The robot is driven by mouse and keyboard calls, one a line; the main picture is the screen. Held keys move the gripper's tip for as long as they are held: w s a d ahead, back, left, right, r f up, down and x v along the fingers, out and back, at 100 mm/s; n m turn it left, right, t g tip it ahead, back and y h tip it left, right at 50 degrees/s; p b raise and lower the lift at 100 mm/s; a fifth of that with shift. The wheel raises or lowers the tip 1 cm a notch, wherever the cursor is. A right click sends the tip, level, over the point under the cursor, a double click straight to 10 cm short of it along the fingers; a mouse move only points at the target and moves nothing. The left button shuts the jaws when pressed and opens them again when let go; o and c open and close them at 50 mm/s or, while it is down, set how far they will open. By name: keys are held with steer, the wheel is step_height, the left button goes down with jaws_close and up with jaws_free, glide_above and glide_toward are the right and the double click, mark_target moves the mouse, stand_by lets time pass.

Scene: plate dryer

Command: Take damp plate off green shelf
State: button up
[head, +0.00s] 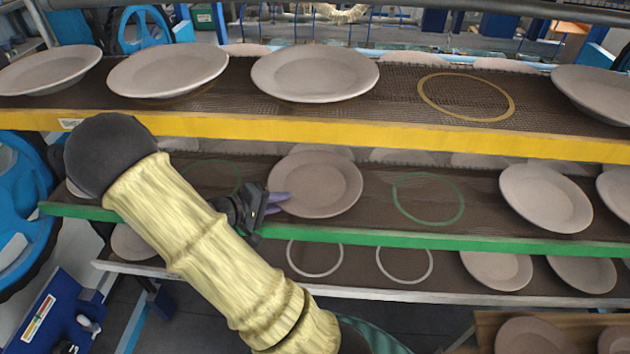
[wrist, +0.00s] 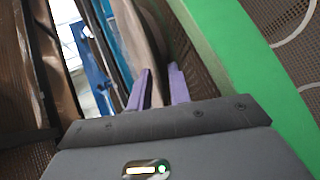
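A round grey-brown plate (head: 316,184) rests on the green-edged shelf (head: 480,240), the middle one, at the centre of the head view. My gripper (head: 279,203) is at the plate's lower left rim, with its purple fingers pointing right. In the wrist view, the two purple fingers of my gripper (wrist: 160,88) are apart. The plate (wrist: 143,30) shows nearly edge-on there, and its rim reaches down toward the gap between the fingers. I cannot tell whether either finger touches it. The green shelf edge (wrist: 225,50) runs close beside the right finger.
A yellow-edged shelf (head: 400,131) with several plates is above. A lower shelf (head: 340,292) has white rings and plates. An empty green ring (head: 428,198) is right of the plate, and another plate (head: 546,198) stands farther right. My arm covers the lower left.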

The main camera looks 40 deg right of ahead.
steer(key=shift+d, duration=0.15)
steer(key=shift+c, duration=0.4)
jaws_close()
stand_by(1.3)
